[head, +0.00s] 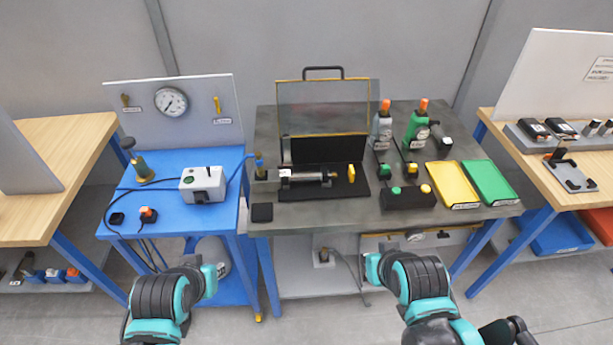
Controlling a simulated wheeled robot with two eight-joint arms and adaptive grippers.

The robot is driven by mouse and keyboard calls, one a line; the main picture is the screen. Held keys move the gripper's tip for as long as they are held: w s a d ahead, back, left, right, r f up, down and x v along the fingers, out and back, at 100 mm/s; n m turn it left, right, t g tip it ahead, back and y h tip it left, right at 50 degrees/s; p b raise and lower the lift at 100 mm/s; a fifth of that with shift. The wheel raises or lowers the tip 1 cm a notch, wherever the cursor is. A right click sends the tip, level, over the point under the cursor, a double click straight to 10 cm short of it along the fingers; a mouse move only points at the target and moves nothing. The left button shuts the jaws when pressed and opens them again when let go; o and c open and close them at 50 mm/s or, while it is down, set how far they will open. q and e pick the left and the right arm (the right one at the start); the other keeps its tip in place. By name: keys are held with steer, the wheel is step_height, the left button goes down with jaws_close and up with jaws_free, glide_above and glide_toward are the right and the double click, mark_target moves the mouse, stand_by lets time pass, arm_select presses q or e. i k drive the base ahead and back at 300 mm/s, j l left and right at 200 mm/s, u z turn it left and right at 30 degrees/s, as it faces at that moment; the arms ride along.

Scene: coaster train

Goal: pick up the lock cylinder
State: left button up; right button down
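A silver cylinder with a rod and a small white tag, which looks like the lock cylinder (309,178), lies crosswise on a black mat (311,195) on the dark grey table (385,232). A yellow piece (351,174) stands on the mat by its right end. A clear framed guard (322,105) stands raised behind it. Parts of both my arms show at the bottom, short of the tables. Neither gripper can be made out, and nothing of mine touches the cylinder.
A blue table (180,215) with a grey box (203,185) adjoins at left. The front strip of the grey table is mostly clear.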

mark_target(289, 178)
steer(key=z, duration=1.35)
steer(key=j+z, duration=0.3)
steer(key=j, duration=0.65)
steer(key=k, duration=0.05)
